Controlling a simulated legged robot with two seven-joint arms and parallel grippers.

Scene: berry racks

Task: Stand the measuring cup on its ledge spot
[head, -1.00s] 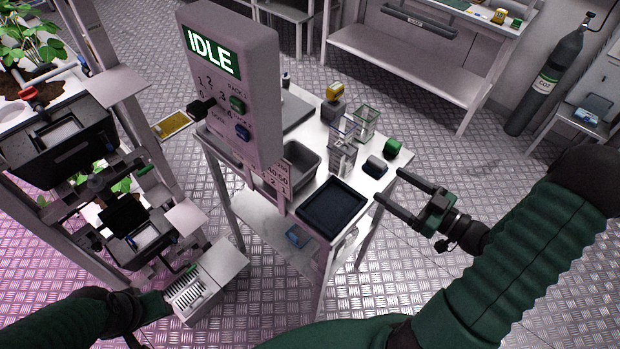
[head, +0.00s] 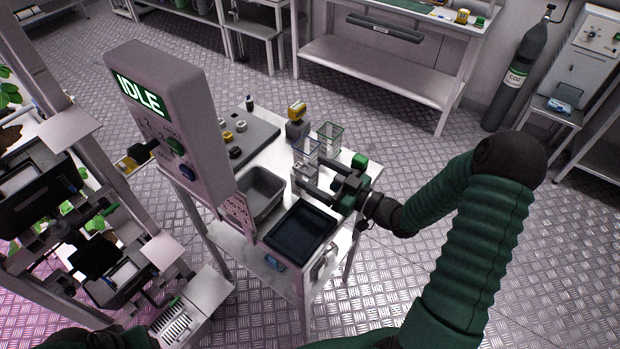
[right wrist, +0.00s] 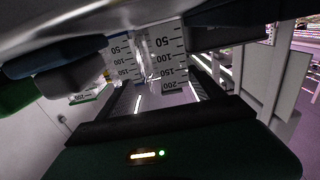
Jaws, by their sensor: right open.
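The nearer cup (head: 304,156) is by the tips of my right gripper (head: 307,174). The farther cup (head: 329,137) stands behind it to the right. My right gripper is open, its fingers reaching left over the table. In the right wrist view, a cup with a black scale (right wrist: 166,62) shows between and beyond the open fingers (right wrist: 162,105); I cannot tell whether they touch it. The other cup (right wrist: 121,62) shows to its left. I cannot make out which place is the ledge spot. My left gripper is out of view.
A black tray (head: 327,240) lies at the table's (head: 225,240) near end, with a grey bin (head: 281,196) beside it. A tall IDLE display (head: 165,115) stands at the left. A green block (head: 360,160) and a yellow-topped block (head: 296,113) flank the cups.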

